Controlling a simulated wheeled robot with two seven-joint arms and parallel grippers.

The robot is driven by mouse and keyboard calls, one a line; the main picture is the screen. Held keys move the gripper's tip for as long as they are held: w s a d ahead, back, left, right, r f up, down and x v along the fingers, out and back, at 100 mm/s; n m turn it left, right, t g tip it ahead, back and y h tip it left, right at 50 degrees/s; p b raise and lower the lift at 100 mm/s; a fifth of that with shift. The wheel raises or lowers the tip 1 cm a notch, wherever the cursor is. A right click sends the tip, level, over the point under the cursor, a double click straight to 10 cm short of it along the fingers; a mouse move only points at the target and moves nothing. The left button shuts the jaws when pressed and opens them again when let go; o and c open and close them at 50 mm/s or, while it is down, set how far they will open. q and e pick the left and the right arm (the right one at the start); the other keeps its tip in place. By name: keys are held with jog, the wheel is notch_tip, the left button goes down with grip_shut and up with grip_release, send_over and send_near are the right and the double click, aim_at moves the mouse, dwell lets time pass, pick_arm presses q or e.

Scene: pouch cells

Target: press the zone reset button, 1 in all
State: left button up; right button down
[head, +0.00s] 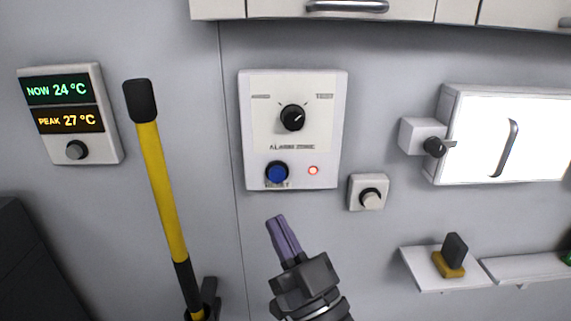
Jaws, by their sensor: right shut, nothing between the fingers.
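The zone reset button (277,173) is a round blue button in a black ring at the lower left of the white alarm zone panel (245,130). The word RESET is partly legible beneath it. A small red lamp (313,170) glows to its right, and a black rotary knob (292,118) sits above. My right gripper (278,219) is shut and empty, its purple fingers pointing up just below the panel. In the picture its tips are below the blue button and apart from it. My left gripper is not in view.
A yellow-and-black handle (163,190) stands left of the panel. A temperature display (68,113) hangs at the far left. A lit white box (510,135) and a shelf (425,275) are farther right.

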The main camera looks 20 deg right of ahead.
dwell(0.3)
jog(key=b, duration=0.3)
send_near(271, 172)
notch_tip(271, 172, up, 4)
jog(key=w+a, duration=0.2)
jog(key=w, duration=0.1)
jog(key=shift+w+d+r, duration=0.1)
jog(key=shift+w, duration=0.35)
dwell(1.3)
jog(key=shift+w+d, duration=0.1)
jog(key=shift+w, duration=0.3)
jog(key=shift+w+d, duration=0.15)
jog(key=shift+w, duration=0.35)
dwell(0.5)
dwell(0.3)
jog(key=shift+s+a+p, duration=0.3)
jog(key=shift+s, duration=0.6)
